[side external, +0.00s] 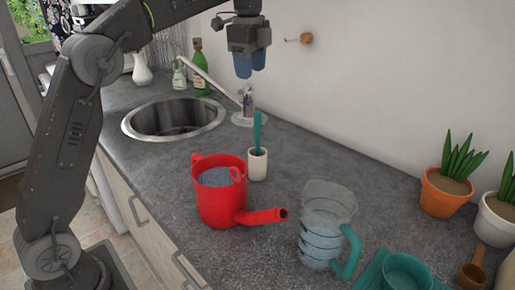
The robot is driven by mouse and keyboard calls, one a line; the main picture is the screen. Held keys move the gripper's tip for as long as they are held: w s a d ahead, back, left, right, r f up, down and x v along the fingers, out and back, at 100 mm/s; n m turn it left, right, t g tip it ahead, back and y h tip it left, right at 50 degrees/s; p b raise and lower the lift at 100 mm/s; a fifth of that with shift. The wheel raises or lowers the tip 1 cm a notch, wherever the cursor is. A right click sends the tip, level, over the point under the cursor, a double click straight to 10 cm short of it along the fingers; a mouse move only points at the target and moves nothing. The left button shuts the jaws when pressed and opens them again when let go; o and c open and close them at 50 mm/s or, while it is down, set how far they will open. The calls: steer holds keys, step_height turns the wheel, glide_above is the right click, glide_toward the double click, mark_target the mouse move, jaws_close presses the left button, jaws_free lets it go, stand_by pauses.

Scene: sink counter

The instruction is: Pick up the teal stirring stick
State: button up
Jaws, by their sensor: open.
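The teal stirring stick (258,131) stands nearly upright in a small white cup (257,165) on the counter. Its lower end is hidden inside the cup. My gripper (251,70) is open and empty, pointing down, and shows above the stick and the cup in the picture, near the faucet. It is apart from the stick.
A red watering can (220,190) stands just left of the cup. A clear measuring jug (322,228) with a teal handle is in front, near a teal cup (406,272). Potted plants (447,188) stand at right. Behind are the sink (150,132), faucet (215,80) and bottles (199,72).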

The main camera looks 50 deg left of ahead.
steer(key=shift+m, duration=0.6)
steer(key=f, duration=0.3)
steer(key=w+f, duration=0.1)
steer(key=f, duration=0.5)
steer(key=shift+w+a, duration=0.3)
steer(key=shift+w, duration=0.05)
steer(key=f, duration=0.5)
steer(key=shift+w+d+f, duration=0.2)
steer(key=shift+w+d, duration=0.05)
jaws_close()
steer(key=shift+r, duration=5.05)
